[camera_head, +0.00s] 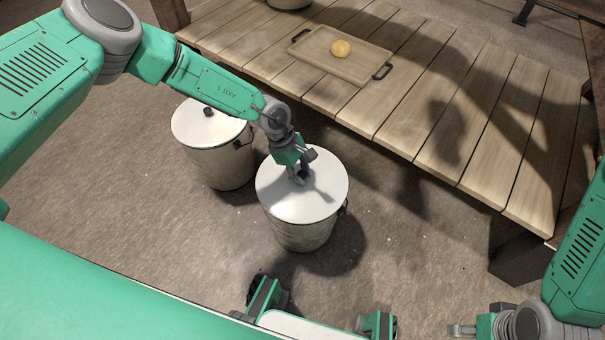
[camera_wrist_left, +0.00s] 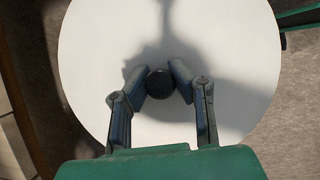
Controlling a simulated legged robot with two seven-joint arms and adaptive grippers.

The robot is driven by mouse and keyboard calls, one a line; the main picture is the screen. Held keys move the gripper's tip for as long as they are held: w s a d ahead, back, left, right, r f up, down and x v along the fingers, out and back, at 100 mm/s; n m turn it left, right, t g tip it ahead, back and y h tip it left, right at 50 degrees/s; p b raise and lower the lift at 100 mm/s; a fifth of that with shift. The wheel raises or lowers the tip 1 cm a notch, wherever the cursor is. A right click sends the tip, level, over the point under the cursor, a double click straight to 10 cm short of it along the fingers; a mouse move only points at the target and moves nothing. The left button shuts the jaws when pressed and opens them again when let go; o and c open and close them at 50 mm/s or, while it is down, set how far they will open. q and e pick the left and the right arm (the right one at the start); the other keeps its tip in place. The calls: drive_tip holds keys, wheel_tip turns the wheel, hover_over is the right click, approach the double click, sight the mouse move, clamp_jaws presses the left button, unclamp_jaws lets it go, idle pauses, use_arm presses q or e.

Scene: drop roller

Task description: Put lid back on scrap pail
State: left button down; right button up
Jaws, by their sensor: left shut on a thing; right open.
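A round white lid (camera_head: 275,198) covers the top of the nearer metal pail (camera_head: 302,237) in the head view. I cannot tell whether it sits fully down on the rim. My left gripper (camera_head: 300,177) is shut on the lid's dark knob, from above. In the left wrist view the knob (camera_wrist_left: 160,84) lies between the two fingers, with the white lid (camera_wrist_left: 85,60) filling most of the picture. My right gripper (camera_head: 462,330) is open and empty at the bottom right, away from the pails.
A second pail (camera_head: 221,168) with a white lid and dark knob stands close behind, to the left. Bare ground lies to the pail's right.

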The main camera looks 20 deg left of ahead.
idle(0.3)
use_arm(q)
drive_tip(key=c, duration=0.9)
unclamp_jaws()
drive_tip(key=shift+r, duration=0.1)
drive_tip(key=shift+r+p, duration=2)
drive_tip(key=shift+r, duration=1.4)
clamp_jaws()
